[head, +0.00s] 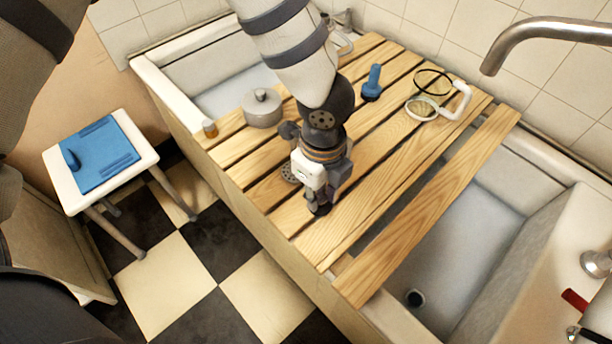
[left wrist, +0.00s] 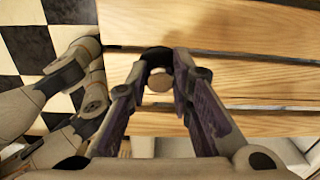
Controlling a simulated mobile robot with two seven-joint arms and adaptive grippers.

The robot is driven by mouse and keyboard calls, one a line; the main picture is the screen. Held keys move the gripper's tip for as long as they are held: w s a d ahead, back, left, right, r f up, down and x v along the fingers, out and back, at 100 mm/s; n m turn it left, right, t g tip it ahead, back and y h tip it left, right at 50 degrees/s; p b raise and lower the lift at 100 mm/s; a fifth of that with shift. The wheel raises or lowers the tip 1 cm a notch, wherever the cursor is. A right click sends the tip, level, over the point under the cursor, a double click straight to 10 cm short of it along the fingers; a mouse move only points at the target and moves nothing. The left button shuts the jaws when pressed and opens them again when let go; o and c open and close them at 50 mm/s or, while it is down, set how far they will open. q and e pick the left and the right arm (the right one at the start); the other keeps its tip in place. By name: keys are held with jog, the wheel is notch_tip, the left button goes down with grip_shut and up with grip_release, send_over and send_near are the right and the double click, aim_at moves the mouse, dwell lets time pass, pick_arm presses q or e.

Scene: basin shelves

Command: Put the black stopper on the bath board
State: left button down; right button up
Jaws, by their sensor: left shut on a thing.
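My left gripper (head: 319,207) is low over the near part of the slatted wooden bath board (head: 345,225). It is shut on a small dark thing, which I take to be the black stopper. In the left wrist view the black stopper (left wrist: 157,56) shows between the fingertips of my left gripper (left wrist: 160,60), with the wooden slats of the board (left wrist: 230,65) behind. A tan round patch shows just below it. In the head view the fingers mostly hide the stopper; I cannot tell whether it touches the board. My right gripper is not in view.
A stool (head: 62,195) stands left.

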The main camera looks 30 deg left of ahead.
aim_at(328, 202)
pick_arm(q)
jog(key=r+m+p, duration=0.1)
jog(key=w+d+r+m+p, duration=0.1)
jog(key=r+m, duration=0.1)
jog(key=r+m+p, duration=0.1)
jog(key=m, duration=0.1)
jog(key=shift+w+d+r, duration=0.15)
jog(key=shift+w+r, duration=0.1)
jog(key=shift+r, duration=0.05)
jog(key=shift+m, duration=0.6)
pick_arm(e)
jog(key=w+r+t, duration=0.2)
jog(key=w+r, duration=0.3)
pick_arm(q)
jog(key=shift+d+f, duration=0.1)
jog(key=shift+f, duration=0.1)
notch_tip(328, 202, down, 6)
jog(key=shift+s+f+b, duration=0.1)
jog(key=shift+s+b, duration=0.05)
jog(key=shift+b, duration=0.8)
jog(key=shift+f, duration=0.45)
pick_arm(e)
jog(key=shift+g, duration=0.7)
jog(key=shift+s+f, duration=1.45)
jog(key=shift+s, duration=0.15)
pick_arm(q)
jog(key=shift+f+b, duration=0.4)
jog(key=shift+f, duration=0.15)
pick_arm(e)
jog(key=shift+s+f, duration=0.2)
